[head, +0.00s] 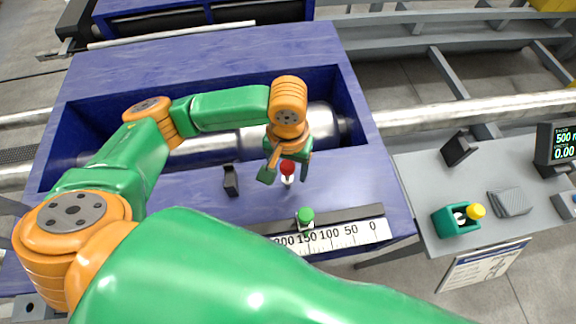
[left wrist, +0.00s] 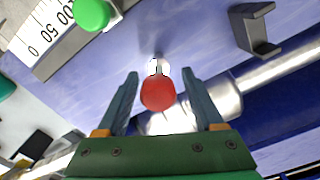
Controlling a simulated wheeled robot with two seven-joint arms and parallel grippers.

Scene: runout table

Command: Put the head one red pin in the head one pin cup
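The red pin (head: 288,168) has a red top and a pale lower part and stands on the blue table. In the left wrist view the red pin (left wrist: 157,93) shows between the fingers of my left gripper (left wrist: 160,74), with a gap on each side. My left gripper (head: 285,174) is open and reaches down around the pin from above. A teal cup (head: 449,226), which looks like the pin cup, stands on the grey side table at the right and has a yellow-topped pin in it. My right gripper is out of view.
A green-topped pin (head: 306,216) stands by the white scale (head: 345,236) at the table's front. A dark bracket (head: 231,180) is left of the red pin. A metal roller (head: 215,148) lies in the trough behind. The side table (head: 420,180) also carries a grey block (head: 510,202) and a display (head: 557,145).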

